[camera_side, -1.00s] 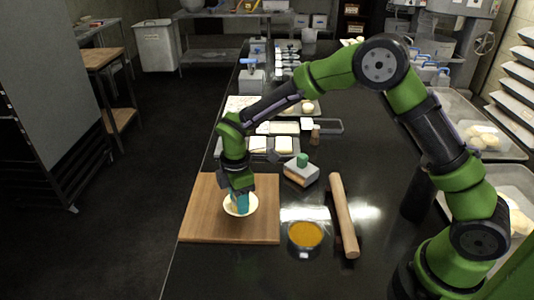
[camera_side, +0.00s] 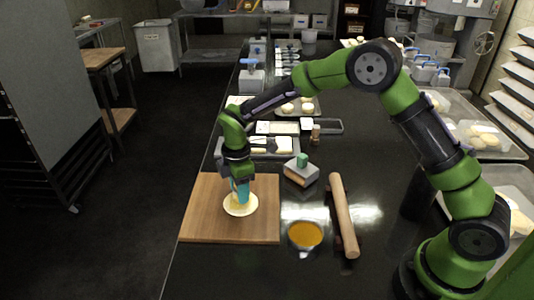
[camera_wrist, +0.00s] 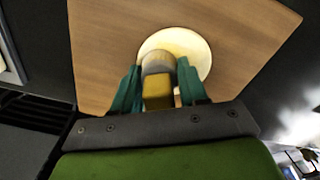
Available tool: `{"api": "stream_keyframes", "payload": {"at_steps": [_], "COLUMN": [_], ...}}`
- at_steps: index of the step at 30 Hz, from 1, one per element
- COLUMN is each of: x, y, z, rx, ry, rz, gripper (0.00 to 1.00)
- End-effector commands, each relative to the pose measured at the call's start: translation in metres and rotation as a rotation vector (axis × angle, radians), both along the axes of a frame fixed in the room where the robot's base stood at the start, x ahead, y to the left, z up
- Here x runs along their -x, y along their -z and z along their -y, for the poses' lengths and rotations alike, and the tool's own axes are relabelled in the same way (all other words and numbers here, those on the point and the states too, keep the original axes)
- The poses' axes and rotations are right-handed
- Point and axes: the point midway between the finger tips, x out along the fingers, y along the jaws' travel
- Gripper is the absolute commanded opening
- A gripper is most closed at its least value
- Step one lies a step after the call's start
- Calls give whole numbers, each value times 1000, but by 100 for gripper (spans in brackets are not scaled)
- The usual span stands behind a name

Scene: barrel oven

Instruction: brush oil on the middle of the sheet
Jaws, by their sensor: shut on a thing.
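A round, pale dough sheet (camera_side: 241,209) lies on the wooden board (camera_side: 196,225) at the left of the dark counter. My gripper (camera_side: 240,196) is right above the sheet, pointing down. In the wrist view its teal fingers (camera_wrist: 157,92) are shut on a brush (camera_wrist: 158,88) with a yellow handle. The brush's lower end is over the sheet (camera_wrist: 199,52), near its middle. I cannot tell for sure whether the bristles touch it. A bowl of orange-yellow oil (camera_side: 305,235) stands to the right of the board.
A rolling pin (camera_side: 343,215) lies right of the bowl. Trays of dough pieces (camera_side: 262,146) stand farther back. The front of the counter is clear.

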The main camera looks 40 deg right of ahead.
Motion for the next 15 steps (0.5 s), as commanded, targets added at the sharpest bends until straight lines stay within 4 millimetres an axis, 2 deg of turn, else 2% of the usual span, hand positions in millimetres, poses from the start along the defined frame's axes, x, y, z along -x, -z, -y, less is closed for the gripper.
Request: {"api": "stream_keyframes", "payload": {"at_steps": [5, 15], "x": [0, 13], "y": [1, 0], "z": [2, -10], "rx": [3, 2], "ry": [-1, -1], "rz": [-2, -5], "gripper": [16, 16]}}
